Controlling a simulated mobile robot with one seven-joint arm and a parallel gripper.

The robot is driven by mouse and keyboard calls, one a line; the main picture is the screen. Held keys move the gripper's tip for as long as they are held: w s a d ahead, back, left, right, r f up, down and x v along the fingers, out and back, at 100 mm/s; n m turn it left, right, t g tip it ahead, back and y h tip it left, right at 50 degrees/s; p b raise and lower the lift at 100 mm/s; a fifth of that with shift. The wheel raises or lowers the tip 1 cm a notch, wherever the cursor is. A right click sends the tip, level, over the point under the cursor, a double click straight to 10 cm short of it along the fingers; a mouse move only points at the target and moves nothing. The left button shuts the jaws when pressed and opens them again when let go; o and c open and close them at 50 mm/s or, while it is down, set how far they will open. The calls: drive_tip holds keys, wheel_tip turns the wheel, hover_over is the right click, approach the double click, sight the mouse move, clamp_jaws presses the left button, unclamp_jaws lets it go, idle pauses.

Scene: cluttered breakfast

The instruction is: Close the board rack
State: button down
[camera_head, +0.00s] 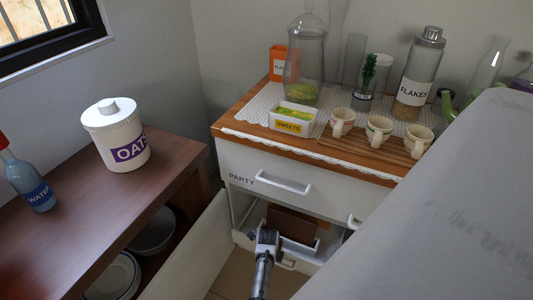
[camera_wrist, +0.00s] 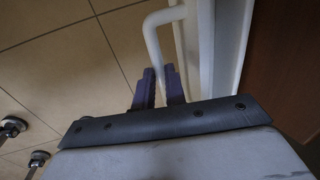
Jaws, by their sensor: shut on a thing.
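The board rack (camera_head: 300,247) is a white pull-out in the open lower compartment of the white cabinet, with brown boards (camera_head: 290,222) standing in it. It looks pulled partly out; how far is hard to tell. My gripper (camera_head: 268,238) is in front of it and hides part of its front. In the wrist view, the dark fingers of my gripper (camera_wrist: 160,88) are on either side of a white bar handle (camera_wrist: 153,38), shut on it. The handle joins a white front edge, and a brown surface shows to the right.
An open white door (camera_head: 190,255) stands left of the compartment. The PARTY drawer (camera_head: 265,178) above is shut. A brown shelf (camera_head: 120,195) with an oats jar (camera_head: 116,135) is at left. Cups and jars crowd the countertop. Tiled floor (camera_wrist: 60,50) is bare beside the handle.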

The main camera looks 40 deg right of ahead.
drive_tip(key=w+d+b, duration=0.1)
drive_tip(key=d, duration=0.1)
drive_tip(key=w+d+b, duration=0.1)
drive_tip(key=d+b, duration=0.1)
drive_tip(key=d, duration=0.1)
drive_tip(key=w+d+b, duration=0.1)
drive_tip(key=d+b, duration=0.1)
drive_tip(key=d, duration=0.1)
drive_tip(key=shift+w, duration=0.15)
drive_tip(key=c, duration=1.5)
unclamp_jaws()
drive_tip(key=shift+o, duration=0.2)
wheel_tip(320, 180, up, 12)
drive_tip(key=a+p, duration=0.2)
drive_tip(key=shift+s, duration=0.45)
drive_tip(key=shift+a+f, duration=0.1)
